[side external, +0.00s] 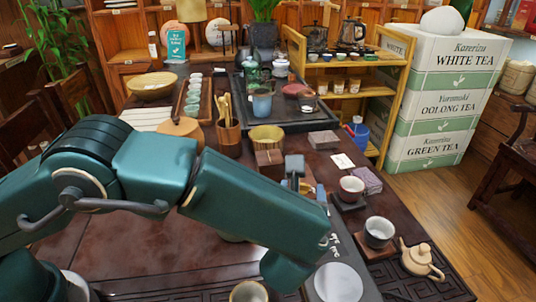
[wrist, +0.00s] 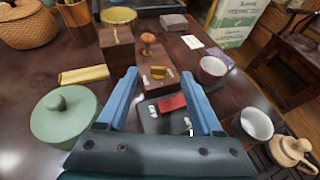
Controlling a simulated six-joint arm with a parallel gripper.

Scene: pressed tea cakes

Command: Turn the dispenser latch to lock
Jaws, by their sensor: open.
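My gripper (wrist: 160,76) is open, with two blue fingers spread and nothing held between them. In the wrist view, a dark plate (wrist: 148,124) with white markings lies below and between the fingers. A red bar (wrist: 172,103) sits on it and looks like the latch, though I cannot be sure. A small brass-yellow piece (wrist: 159,75) on a wooden block appears between the fingertips. An orange-brown knob (wrist: 148,40) stands just beyond. I cannot tell whether the fingers touch anything. In the side view, my arm hides most of this spot.
A green lidded pot (wrist: 63,118) stands left of my gripper. A red cup (wrist: 212,70), a white cup (wrist: 257,123) and a teapot (wrist: 291,150) stand on the right. A folded yellow cloth (wrist: 84,75) lies at left.

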